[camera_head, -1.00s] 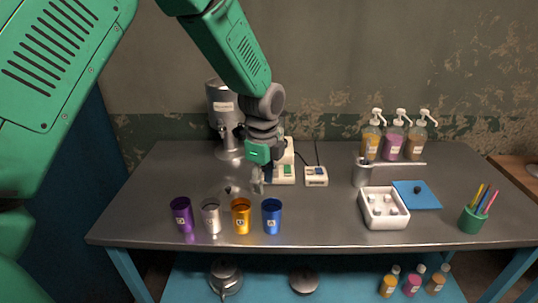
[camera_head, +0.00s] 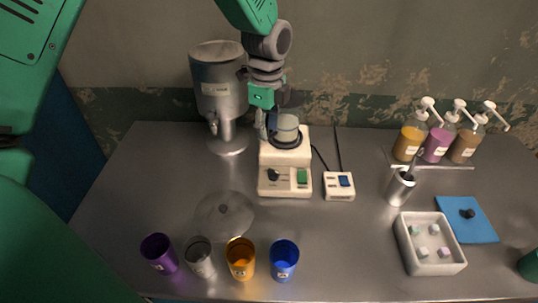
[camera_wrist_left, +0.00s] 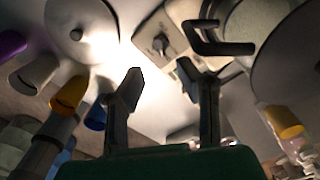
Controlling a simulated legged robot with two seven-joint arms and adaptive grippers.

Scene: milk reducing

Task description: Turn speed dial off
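The white appliance base (camera_head: 285,160) stands at the back middle of the table. Its front has a black dial (camera_head: 272,174) on the left and a green switch (camera_head: 301,176) on the right. A vessel (camera_head: 285,129) sits on top. In the left wrist view, the dial (camera_wrist_left: 160,43) shows beyond the fingers, apart from them. My left gripper (camera_head: 268,126) is above the back left of the base, beside the vessel. Its two fingers (camera_wrist_left: 160,88) are spread in the left wrist view with nothing between them. My right gripper is not in view.
A metal dispenser (camera_head: 220,92) stands close left of the base. A power strip (camera_head: 339,186) with a blue switch lies to its right. A lid (camera_head: 224,214) and several cups, including an orange cup (camera_head: 240,258), are in front. A white tray (camera_head: 430,265) is at right.

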